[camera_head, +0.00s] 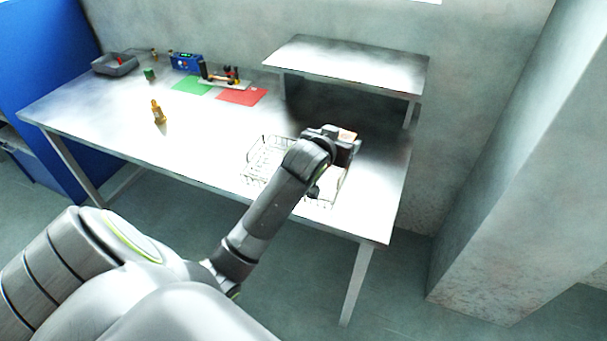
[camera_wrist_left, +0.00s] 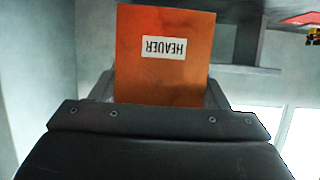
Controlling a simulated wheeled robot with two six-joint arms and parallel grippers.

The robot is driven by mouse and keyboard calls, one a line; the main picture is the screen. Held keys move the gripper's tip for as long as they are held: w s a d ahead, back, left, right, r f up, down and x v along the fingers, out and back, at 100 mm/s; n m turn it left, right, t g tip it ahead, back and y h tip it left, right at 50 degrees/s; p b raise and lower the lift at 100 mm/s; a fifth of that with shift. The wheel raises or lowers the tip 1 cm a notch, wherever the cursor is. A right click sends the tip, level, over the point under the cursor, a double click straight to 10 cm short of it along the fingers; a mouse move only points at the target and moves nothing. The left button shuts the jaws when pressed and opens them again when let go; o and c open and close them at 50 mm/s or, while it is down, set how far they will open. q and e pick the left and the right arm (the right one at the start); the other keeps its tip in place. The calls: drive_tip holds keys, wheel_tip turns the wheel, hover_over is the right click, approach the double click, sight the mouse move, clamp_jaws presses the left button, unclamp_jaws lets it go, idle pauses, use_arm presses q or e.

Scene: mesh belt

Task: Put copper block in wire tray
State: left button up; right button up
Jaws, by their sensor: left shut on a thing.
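The copper block (camera_wrist_left: 165,75) is an orange-brown block with a white label reading HEADER, upside down in the left wrist view. My left gripper (camera_wrist_left: 160,98) is shut on it. In the head view only a small part of the block (camera_head: 347,135) shows beyond my left gripper (camera_head: 343,145). The wire tray (camera_head: 262,160) stands on the metal table near its front right edge. My left arm and gripper cover part of the tray, and the gripper is over its right side. I cannot tell the height of the block above the tray. My right gripper is not in view.
A raised metal shelf (camera_head: 345,66) stands behind the tray. Green (camera_head: 192,85) and red (camera_head: 242,96) mats, a blue device (camera_head: 187,61), a grey bin (camera_head: 114,64) and a brass piece (camera_head: 158,112) are farther left. The table middle is clear.

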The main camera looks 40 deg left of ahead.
use_arm(q)
drive_tip(key=w+a+f+n+y, duration=0.1)
drive_tip(key=w+a+f, duration=0.15)
drive_tip(key=a, duration=0.45)
drive_tip(key=f, duration=1)
drive_tip(key=shift+a+p, duration=0.25)
drive_tip(key=shift+p, duration=0.1)
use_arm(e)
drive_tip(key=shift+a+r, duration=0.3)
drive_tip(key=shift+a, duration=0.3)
use_arm(q)
drive_tip(key=shift+s+f, duration=0.1)
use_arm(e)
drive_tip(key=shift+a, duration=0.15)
use_arm(q)
drive_tip(key=o, duration=0.7)
drive_tip(key=shift+f, duration=0.15)
drive_tip(key=o, duration=0.5)
drive_tip(key=shift+c, duration=0.2)
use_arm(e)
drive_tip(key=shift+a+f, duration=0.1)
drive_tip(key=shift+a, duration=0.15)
